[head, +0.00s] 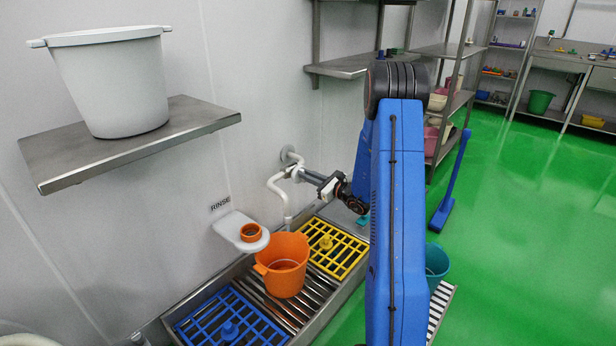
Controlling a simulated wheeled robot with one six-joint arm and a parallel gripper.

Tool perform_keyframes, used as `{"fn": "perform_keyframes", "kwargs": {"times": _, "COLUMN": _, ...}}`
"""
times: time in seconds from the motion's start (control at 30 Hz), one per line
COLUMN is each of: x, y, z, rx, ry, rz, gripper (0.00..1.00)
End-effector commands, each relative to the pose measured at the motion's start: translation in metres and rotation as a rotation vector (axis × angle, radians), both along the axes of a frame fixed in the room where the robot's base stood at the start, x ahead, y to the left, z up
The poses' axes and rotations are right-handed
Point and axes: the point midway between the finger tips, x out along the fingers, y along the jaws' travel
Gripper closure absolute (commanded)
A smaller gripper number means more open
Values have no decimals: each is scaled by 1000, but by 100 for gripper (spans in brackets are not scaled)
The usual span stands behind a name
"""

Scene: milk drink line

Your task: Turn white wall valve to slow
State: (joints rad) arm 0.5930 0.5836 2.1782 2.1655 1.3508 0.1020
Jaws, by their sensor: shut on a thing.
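The white wall valve (290,157) comes out of the wall on a round flange, and its white pipe (273,186) bends down to a spout above the drain trough. My gripper (302,173) reaches in from the right, with its fingers level and shut on the valve at the pipe's upper end. The part between the fingers is small and mostly hidden, so I cannot tell the valve's setting. No slow mark is readable.
An orange bucket (282,267) stands in the metal trough (312,309) between a blue grate (231,319) and a yellow grate (335,247). A white RINSE holder (226,227) with an orange ring is left of the valve. A shelf (195,120) bears a white tub (113,82).

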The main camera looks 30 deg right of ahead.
Motion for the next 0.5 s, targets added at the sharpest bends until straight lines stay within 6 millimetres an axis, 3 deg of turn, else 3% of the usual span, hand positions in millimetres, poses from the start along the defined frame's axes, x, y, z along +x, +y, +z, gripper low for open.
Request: {"fn": "perform_keyframes", "kwargs": {"times": 0.5, "x": -2, "y": 5, "z": -2, "rx": -261, "ry": -95, "rz": 1, "gripper": 100}}
